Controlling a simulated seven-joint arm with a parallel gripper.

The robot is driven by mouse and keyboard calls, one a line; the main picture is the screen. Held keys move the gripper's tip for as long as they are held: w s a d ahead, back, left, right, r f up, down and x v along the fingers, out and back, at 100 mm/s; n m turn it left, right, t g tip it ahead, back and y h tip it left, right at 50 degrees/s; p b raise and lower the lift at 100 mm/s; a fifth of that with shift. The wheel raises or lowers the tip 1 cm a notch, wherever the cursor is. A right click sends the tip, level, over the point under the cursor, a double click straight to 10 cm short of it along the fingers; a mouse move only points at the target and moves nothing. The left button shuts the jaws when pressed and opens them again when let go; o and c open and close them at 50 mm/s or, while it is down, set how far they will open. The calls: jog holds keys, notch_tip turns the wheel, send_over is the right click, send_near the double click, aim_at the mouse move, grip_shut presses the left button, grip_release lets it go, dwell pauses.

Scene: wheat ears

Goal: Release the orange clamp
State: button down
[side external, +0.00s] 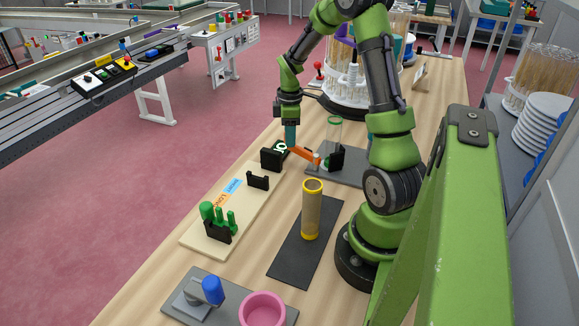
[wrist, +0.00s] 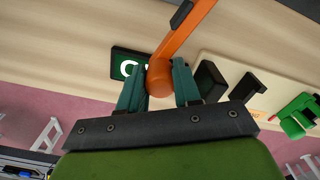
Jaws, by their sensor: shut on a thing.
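The orange clamp (side external: 304,154) is a bar that runs from my gripper toward a grey plate (side external: 350,175) in the side view. In the wrist view the orange clamp (wrist: 183,35) reaches up and right, and its rounded end sits between the two teal fingers. My gripper (wrist: 160,82) is shut on that rounded end. In the side view my gripper (side external: 290,143) is low over the bench, at the left end of the clamp. A clear tube with a green rim (side external: 334,130) stands on the grey plate beside a black block (side external: 337,158). What the clamp's far end touches is unclear.
A cream board (side external: 190,238) with black holders and green pieces lies nearer the camera. A yellow-capped cylinder (side external: 312,210) stands on a dark mat (side external: 285,262). A pink bowl (side external: 262,308) is in front. A black block with a green sign (side external: 272,156) is close to my gripper.

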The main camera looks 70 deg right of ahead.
jog(key=c, duration=0.8)
grip_release()
notch_tip(320, 180, up, 17)
jog(key=shift+f, duration=0.1)
jog(key=s+a+m+t, duration=0.2)
jog(key=a+m, duration=0.1)
jog(key=a, duration=0.6)
jog(key=s+a+r+m+t+y, duration=0.1)
jog(key=s+a+m+t, duration=0.1)
jog(key=a, duration=0.8)
jog(key=s+a+m+t+y, duration=0.1)
jog(key=s+a+m+t, duration=0.1)
jog(key=a, duration=0.7)
jog(key=shift+s+a+r+m+t, duration=0.1)
jog(key=shift+s+r+m+t, duration=0.15)
jog(key=shift+m, duration=0.3)
jog(key=shift+s+a+r+m+t, duration=0.1)
jog(key=shift+m+t, duration=0.25)
jog(key=shift+m, duration=0.2)
